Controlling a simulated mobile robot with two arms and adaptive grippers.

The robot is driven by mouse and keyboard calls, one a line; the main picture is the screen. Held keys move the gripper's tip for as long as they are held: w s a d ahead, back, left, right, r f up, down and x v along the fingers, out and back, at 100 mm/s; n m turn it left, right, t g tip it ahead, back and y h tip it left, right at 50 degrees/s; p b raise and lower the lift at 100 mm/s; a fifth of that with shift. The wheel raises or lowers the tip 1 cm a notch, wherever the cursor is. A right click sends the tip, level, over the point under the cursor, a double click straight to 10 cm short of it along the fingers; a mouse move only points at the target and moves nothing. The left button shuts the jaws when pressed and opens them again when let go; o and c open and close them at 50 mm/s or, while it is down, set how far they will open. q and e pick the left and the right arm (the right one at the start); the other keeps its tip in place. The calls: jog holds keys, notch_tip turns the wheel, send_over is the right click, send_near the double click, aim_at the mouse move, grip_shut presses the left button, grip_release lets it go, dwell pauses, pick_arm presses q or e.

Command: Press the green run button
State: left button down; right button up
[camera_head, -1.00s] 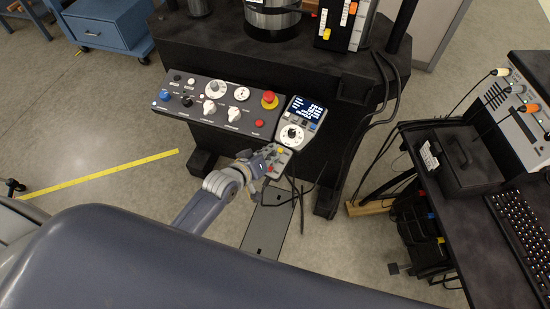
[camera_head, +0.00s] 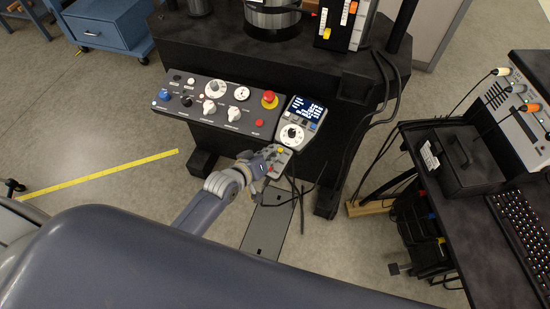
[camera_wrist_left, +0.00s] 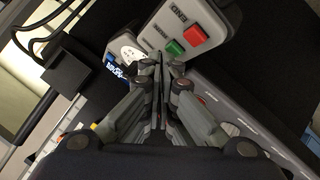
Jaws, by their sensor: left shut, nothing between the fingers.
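The green button (camera_wrist_left: 175,48) sits on a grey pendant box (camera_wrist_left: 215,18) beside a larger red button (camera_wrist_left: 197,35) in the left wrist view. My left gripper (camera_wrist_left: 164,65) is shut and empty, with its fingertips just short of the green button in that picture. I cannot tell whether they touch it. In the head view the left gripper (camera_head: 264,159) is at the small pendant (camera_head: 279,158) below the display unit, and covers part of it. My right gripper is not in view.
A grey control panel (camera_head: 210,127) with knobs and a red emergency stop (camera_head: 270,99) lies up and left of the gripper. The display unit (camera_head: 306,108) is just above the pendant. Black cables (camera_head: 378,110) hang at the right. A black side table (camera_head: 492,215) stands further right.

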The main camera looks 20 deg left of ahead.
pick_arm(q)
jog(key=shift+f, duration=0.25)
dwell(0.5)
jog(key=shift+s+r+p, duration=0.15)
jog(key=shift+r+p, duration=0.65)
jog(key=shift+p, duration=0.1)
jog(key=r+p, duration=0.2)
jog(key=s+r+p, duration=0.1)
jog(key=r+p, duration=0.1)
jog(key=p, duration=0.1)
jog(key=shift+s+r+p, duration=0.15)
jog(key=shift+r+p, duration=0.15)
jog(key=shift+r, duration=0.1)
dwell(0.6)
